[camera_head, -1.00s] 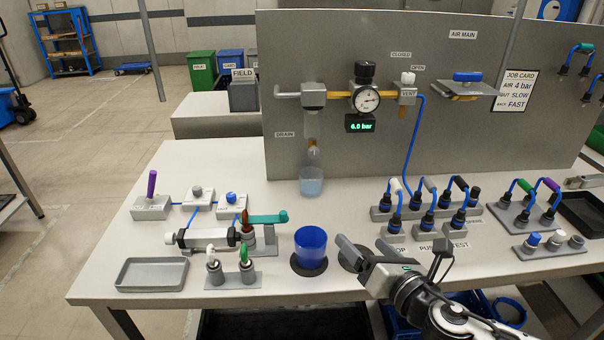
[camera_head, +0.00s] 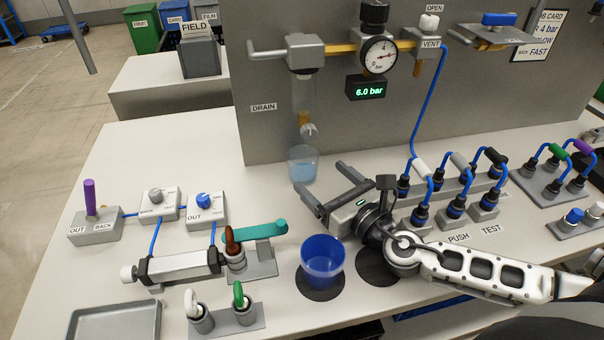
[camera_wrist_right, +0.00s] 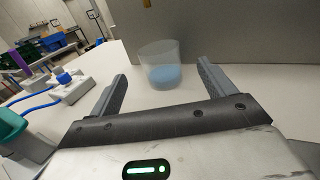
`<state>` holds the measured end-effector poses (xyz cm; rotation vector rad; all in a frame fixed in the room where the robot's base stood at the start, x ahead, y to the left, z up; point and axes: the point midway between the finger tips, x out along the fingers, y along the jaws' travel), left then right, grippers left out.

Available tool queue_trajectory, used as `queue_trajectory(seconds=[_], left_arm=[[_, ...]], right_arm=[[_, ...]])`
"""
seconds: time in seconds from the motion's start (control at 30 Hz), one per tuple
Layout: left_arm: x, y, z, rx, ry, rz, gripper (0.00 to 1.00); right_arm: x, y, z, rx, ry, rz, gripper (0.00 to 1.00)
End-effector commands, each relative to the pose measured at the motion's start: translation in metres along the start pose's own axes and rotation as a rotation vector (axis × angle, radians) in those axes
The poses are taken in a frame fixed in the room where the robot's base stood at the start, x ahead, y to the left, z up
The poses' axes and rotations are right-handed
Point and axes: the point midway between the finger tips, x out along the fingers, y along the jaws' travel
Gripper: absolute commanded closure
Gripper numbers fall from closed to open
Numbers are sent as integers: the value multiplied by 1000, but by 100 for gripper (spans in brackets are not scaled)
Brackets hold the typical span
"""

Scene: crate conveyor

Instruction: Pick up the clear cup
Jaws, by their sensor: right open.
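The clear cup (camera_head: 303,165) stands upright on the table below the drain of the filter bowl, with light-blue liquid in it. In the right wrist view the clear cup (camera_wrist_right: 160,66) is ahead of the fingers, roughly between them and beyond their tips. My right gripper (camera_head: 322,190) is open and empty, just in front of the cup and apart from it; both fingers also show in the right wrist view (camera_wrist_right: 162,84). My left gripper is out of view.
A blue cup (camera_head: 322,262) stands on a dark round pad in front of my right gripper. The filter bowl (camera_head: 304,100) hangs above the clear cup from the grey panel (camera_head: 260,50). Hose couplings (camera_head: 455,190) stand to the right. A teal lever (camera_head: 255,230) lies left.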

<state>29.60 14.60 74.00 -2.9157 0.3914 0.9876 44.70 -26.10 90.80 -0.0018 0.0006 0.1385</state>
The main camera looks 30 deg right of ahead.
Motion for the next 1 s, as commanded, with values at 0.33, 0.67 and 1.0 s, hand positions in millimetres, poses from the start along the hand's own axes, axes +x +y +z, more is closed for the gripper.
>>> queue_trajectory(seconds=[0.33,0.67,1.0], left_arm=[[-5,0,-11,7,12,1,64],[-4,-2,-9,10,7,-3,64],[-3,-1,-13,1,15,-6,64]], right_arm=[[30,0,1,3,-2,0,18],[74,0,-1,2,0,0,18],[75,0,-2,2,1,0,43]])
